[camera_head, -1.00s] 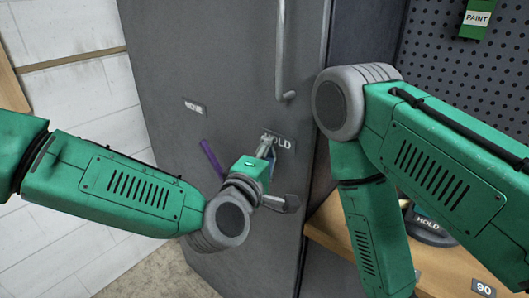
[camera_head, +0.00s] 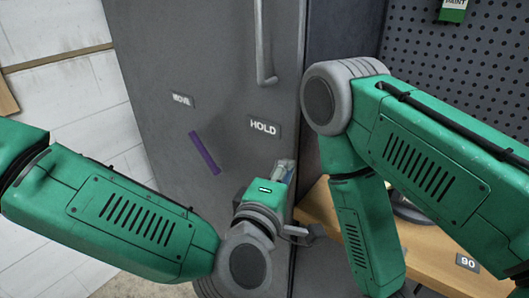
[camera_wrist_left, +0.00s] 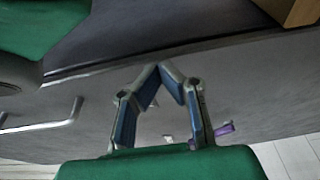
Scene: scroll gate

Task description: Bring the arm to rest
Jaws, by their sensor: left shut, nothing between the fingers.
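My left gripper (camera_head: 286,168) is in front of the lower right part of a grey cabinet door (camera_head: 205,60), close to its right edge. In the left wrist view its fingers (camera_wrist_left: 158,70) meet at the tips, and nothing shows between them. My left arm comes in from the left, bent at the grey wrist joint. My right arm hangs bent at the right of the head view; its gripper is out of sight below the picture.
The grey door carries a vertical bar handle (camera_head: 265,50), a HOLD label (camera_head: 264,126), a second small label (camera_head: 181,99) and a purple strip (camera_head: 203,152).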

